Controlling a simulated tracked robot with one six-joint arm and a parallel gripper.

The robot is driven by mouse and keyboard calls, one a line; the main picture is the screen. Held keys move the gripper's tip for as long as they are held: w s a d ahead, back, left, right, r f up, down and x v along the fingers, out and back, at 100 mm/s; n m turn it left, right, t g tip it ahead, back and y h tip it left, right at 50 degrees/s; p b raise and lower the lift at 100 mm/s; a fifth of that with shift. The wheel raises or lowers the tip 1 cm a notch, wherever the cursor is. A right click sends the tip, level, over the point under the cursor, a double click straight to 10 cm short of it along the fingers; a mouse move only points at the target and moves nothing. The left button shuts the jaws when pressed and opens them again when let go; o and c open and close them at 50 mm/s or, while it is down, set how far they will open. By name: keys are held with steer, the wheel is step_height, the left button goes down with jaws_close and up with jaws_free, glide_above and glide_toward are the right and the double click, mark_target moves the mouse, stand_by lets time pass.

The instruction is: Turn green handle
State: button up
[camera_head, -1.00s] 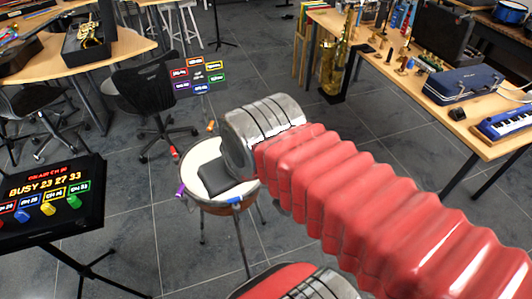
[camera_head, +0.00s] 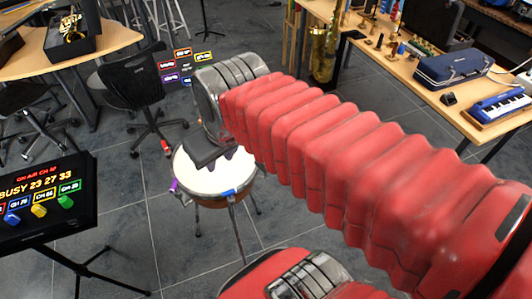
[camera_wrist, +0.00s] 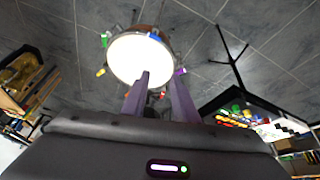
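A green knob (camera_head: 66,201) sits under a label on a black panel (camera_head: 85,225) at the left of the head view, in a row with yellow and blue ones. In the wrist view a green knob (camera_wrist: 236,108) shows on the panel at the right.
The panel stands on a black tripod. A black chair (camera_head: 132,85) and a small screen with coloured labels (camera_head: 183,66) are behind the drum. A table with a blue case (camera_head: 453,66) and keyboard (camera_head: 500,107) stands at right. Grey floor is open between.

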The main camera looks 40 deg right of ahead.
steer(key=w+d+f+n+g, duration=0.1)
steer(key=w+d+f+g, duration=0.1)
steer(key=w+d+f, duration=0.4)
steer(key=w+d+f+n+g, duration=0.2)
steer(key=w+d+f, duration=0.3)
steer(key=d, duration=0.9)
steer(key=shift+w+d+f+g, duration=0.4)
steer(key=shift+w, duration=0.1)
step_height(320, 180, down, 14)
steer(key=shift+r, duration=0.1)
steer(key=shift+c, duration=0.2)
jaws_close()
